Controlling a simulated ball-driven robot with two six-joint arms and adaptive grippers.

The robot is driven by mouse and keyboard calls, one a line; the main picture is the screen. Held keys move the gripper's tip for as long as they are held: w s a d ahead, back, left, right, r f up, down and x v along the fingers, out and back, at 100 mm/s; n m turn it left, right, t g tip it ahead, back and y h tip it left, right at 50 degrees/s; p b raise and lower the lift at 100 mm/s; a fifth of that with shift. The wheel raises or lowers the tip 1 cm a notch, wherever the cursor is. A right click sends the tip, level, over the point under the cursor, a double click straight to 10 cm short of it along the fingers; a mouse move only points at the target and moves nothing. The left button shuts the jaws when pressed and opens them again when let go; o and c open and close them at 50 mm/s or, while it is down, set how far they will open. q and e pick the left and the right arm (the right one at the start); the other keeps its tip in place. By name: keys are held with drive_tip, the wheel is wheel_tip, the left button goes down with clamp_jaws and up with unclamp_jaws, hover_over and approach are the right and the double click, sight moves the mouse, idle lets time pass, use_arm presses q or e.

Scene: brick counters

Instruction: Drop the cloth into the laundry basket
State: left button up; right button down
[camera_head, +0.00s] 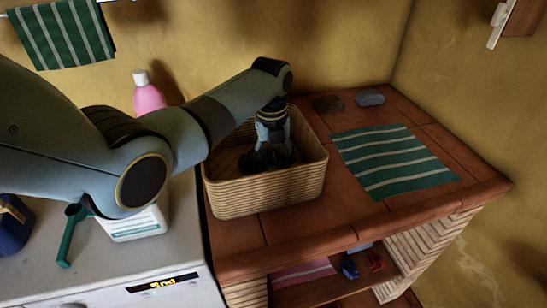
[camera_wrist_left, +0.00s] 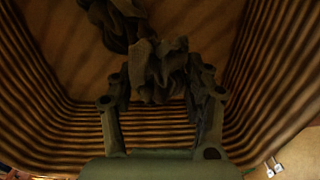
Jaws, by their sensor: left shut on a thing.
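The laundry basket (camera_head: 268,192), woven and tan, stands on the brick counter in the head view. My left gripper (camera_head: 272,152) points down into it and is shut on a dark crumpled cloth (camera_head: 282,160). In the left wrist view the cloth (camera_wrist_left: 162,68) is bunched between the fingers of the gripper (camera_wrist_left: 163,82), inside the ribbed basket walls (camera_wrist_left: 275,75). Another dark crumpled piece (camera_wrist_left: 113,22) shows farther into the basket; I cannot tell whether it is separate. My right gripper is not in view.
A green striped cloth (camera_head: 393,160) lies flat right of the basket, with two dark stone-like objects (camera_head: 369,98) behind it. A pink bottle (camera_head: 148,97) stands behind my arm. A white appliance (camera_head: 165,260) is at the left. A striped towel (camera_head: 62,35) hangs above.

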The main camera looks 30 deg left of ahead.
sight(272, 157)
use_arm(q)
drive_tip(key=shift+f, duration=0.15)
drive_tip(key=o, duration=1.1)
drive_tip(key=shift+o, duration=0.2)
drive_tip(key=shift+r, duration=0.45)
wheel_tip(272, 157, up, 12)
drive_tip(key=shift+a+r+p, duration=0.15)
drive_tip(key=shift+p, duration=0.15)
drive_tip(key=shift+s, duration=0.15)
